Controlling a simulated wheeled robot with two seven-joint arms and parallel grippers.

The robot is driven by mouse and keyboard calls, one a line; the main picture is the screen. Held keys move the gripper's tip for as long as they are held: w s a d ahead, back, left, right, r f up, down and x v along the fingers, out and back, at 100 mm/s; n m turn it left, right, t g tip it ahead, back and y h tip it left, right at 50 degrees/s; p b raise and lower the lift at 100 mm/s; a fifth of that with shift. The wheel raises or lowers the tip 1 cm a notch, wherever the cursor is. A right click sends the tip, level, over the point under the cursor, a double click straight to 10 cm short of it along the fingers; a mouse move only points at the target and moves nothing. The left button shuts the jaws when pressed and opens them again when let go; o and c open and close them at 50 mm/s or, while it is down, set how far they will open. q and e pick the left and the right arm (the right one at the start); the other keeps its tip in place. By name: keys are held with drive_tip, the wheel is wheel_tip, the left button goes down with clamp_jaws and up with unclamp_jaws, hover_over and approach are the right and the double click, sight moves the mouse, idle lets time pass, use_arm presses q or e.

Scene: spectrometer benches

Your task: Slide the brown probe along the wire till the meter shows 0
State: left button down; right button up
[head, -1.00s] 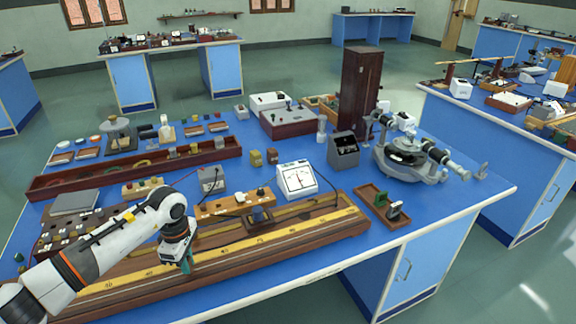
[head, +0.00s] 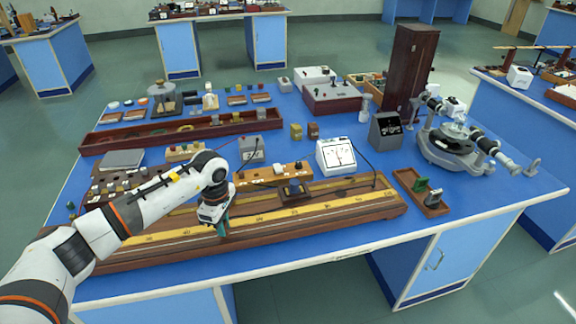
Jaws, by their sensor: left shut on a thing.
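The long wooden wire board (head: 330,213) with its yellow scale lies along the front of the blue bench. My left gripper (head: 222,230) is over the front of this board, near the middle of the scale. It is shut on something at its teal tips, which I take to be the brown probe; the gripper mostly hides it. I cannot tell whether its tip touches the wire. The white meter (head: 336,155) stands behind the board, right of the gripper. Its needle is too small to read. My right gripper is out of view.
A small dark block (head: 294,190) sits on the board right of my gripper. A wooden key strip (head: 272,173) lies behind it. A brown tray (head: 421,192) is beyond the board's right end, and a grey spectrometer (head: 455,150) stands farther right.

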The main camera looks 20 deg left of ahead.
sight(243, 232)
use_arm(q)
drive_tip(key=shift+s+d+f, duration=0.1)
drive_tip(key=shift+d+f, duration=0.15)
drive_tip(key=shift+f, duration=0.05)
drive_tip(key=shift+w+d+r+b, duration=0.1)
drive_tip(key=shift+w+d+b, duration=0.15)
drive_tip(key=shift+w+d, duration=0.35)
drive_tip(key=shift+w+d+b, duration=0.25)
drive_tip(key=shift+w+d, duration=0.05)
drive_tip(key=shift+d, duration=0.45)
drive_tip(key=shift+w+d+r, duration=0.1)
drive_tip(key=shift+w+d, duration=0.3)
drive_tip(key=shift+d, duration=0.1)
drive_tip(key=shift+w, duration=0.1)
drive_tip(key=shift+b, duration=0.45)
drive_tip(key=shift+s+f, duration=0.2)
drive_tip(key=shift+f, duration=0.05)
idle(2.1)
idle(0.5)
drive_tip(key=c, duration=1.3)
unclamp_jaws()
drive_tip(key=shift+r, duration=0.1)
